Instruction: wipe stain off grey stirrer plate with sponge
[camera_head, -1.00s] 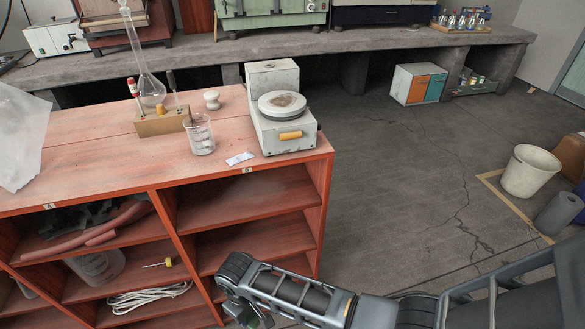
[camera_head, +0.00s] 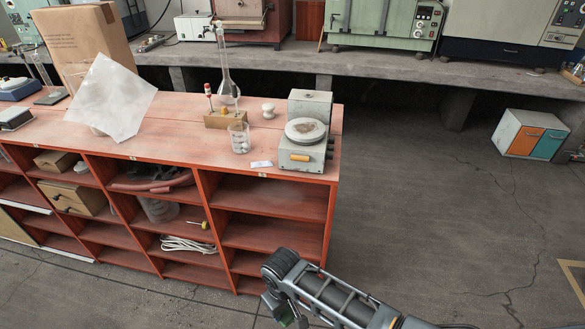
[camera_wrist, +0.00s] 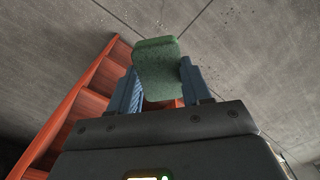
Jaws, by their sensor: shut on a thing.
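The stirrer (camera_head: 304,155) stands on the right end of the red wooden bench top in the head view. Its round grey plate (camera_head: 306,127) carries a brownish stain (camera_head: 305,128). My gripper (camera_wrist: 158,88) is shut on a green sponge (camera_wrist: 158,65) in the wrist view, one blue finger on each side of it. In the head view my gripper (camera_head: 288,318) is low in front of the shelf, apart from the stirrer, and the sponge there is only a small dark green patch.
A glass beaker (camera_head: 239,138), a paper slip (camera_head: 261,164) and a wooden stand (camera_head: 226,119) with a flask (camera_head: 227,80) are left of the stirrer. The red shelf (camera_head: 230,190) stands before my arm.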

